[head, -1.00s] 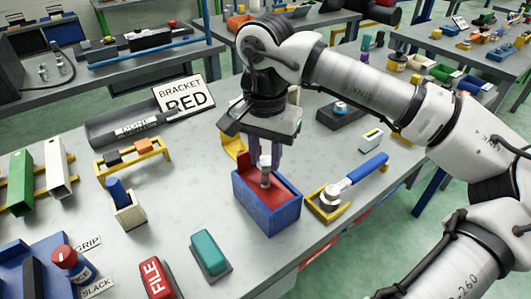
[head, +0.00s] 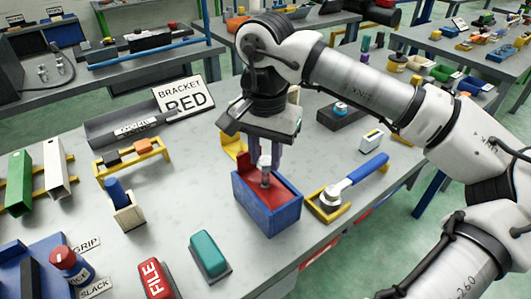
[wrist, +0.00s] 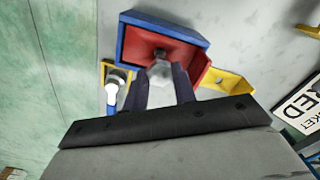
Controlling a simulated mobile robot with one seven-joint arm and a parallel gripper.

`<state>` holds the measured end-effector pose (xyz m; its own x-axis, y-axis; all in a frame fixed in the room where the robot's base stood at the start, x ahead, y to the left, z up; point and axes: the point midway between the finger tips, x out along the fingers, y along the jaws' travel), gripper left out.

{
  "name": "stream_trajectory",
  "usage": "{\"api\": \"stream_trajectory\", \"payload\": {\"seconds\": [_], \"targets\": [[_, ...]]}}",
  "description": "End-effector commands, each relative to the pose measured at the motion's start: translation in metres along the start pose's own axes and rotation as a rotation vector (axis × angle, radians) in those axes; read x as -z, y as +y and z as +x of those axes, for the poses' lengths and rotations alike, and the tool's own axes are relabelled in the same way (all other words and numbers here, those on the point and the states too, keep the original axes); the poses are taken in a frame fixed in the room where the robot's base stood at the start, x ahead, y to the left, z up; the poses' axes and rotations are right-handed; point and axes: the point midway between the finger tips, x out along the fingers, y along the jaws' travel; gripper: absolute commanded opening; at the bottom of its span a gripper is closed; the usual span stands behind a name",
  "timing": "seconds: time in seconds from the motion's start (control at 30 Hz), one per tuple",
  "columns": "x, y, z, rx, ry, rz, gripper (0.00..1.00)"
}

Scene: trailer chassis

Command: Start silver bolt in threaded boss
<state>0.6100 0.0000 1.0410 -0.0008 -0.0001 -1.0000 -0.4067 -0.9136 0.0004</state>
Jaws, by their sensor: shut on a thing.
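The silver bolt (head: 265,163) is upright between the fingers of my gripper (head: 268,152). In the wrist view the bolt (wrist: 160,82) shows as a pale hex shape held between both fingers (wrist: 162,88). Below it is a blue box (head: 268,221) with a red inside (head: 282,192); the box also shows in the wrist view (wrist: 190,32). A dark round spot, apparently the threaded boss (wrist: 160,54), lies on the red surface at the bolt's far end. I cannot tell whether the bolt's tip touches it or is in it.
A blue-handled tool (head: 355,174) lies in a yellow holder to the right of the box. A yellow bracket (head: 232,145) stands close behind the box. A teal block (head: 208,253) is in front at left. Bare table lies left of the box.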

Motion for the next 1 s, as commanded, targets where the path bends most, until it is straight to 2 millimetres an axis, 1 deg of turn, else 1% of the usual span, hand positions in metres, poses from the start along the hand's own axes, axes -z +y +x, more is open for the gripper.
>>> {"api": "stream_trajectory", "payload": {"seconds": [0.37, 1.0], "targets": [[0.000, 0.000, 0.001, 0.000, 0.000, 0.000, 0.04], [0.000, 0.000, 0.017, 0.000, 0.000, 0.000, 0.04]]}}
